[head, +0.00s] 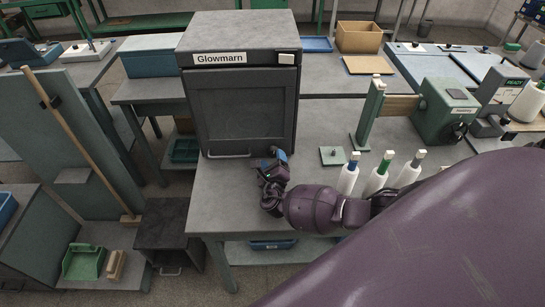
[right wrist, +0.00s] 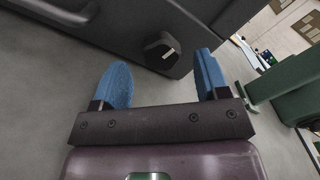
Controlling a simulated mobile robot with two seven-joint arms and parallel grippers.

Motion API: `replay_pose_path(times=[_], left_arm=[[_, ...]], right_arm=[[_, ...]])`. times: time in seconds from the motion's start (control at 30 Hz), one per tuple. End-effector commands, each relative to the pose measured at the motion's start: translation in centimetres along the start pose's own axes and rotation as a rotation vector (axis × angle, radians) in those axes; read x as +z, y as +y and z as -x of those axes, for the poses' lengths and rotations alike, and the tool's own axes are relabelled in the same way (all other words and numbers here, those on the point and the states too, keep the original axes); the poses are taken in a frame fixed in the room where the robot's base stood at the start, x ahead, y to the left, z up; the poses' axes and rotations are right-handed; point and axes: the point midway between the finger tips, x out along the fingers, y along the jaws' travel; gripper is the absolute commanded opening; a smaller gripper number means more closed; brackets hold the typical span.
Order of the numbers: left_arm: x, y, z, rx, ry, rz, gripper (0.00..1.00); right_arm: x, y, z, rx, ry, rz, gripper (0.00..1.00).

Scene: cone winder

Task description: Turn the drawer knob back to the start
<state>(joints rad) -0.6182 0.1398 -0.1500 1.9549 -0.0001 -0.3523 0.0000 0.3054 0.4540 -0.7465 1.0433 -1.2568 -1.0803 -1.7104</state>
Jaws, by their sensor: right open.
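The Glowmarn cabinet (head: 240,105) is a grey box with a dark front, standing on the grey table. In the right wrist view a dark, angular knob (right wrist: 158,58) with a pale mark sits on the dark front panel (right wrist: 110,25). My right gripper (head: 277,160) is at the cabinet's lower right front corner. Its blue fingers (right wrist: 163,84) are open and empty. The knob lies ahead of them, between their tips in the picture, and appears apart from both. In the head view the knob cannot be made out near my gripper. My left gripper is not in view.
Several white cones (head: 378,178) with coloured tops stand right of my right gripper. A small plate with a peg (head: 333,155) and a green machine (head: 443,110) are farther back. The tabletop left of my gripper (head: 222,190) is clear.

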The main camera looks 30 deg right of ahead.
Motion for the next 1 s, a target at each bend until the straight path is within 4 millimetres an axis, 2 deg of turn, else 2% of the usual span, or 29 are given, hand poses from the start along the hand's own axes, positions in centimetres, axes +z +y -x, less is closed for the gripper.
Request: replay_pose_path(times=[0.2, 0.4, 0.6, 1.0], left_arm=[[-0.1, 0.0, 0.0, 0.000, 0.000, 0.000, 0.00], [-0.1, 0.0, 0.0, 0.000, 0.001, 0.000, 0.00], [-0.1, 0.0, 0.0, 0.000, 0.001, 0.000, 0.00], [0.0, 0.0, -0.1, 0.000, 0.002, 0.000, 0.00]], right_arm=[[-0.1, 0.0, 4.2, 0.002, 0.002, -0.002, 0.68], [-0.1, 0.0, 7.0, 0.000, 0.001, 0.000, 0.68], [0.0, 0.0, 8.2, 0.000, 0.000, -0.001, 0.68], [0.1, 0.2, 8.5, 0.006, -0.004, -0.013, 0.68]])
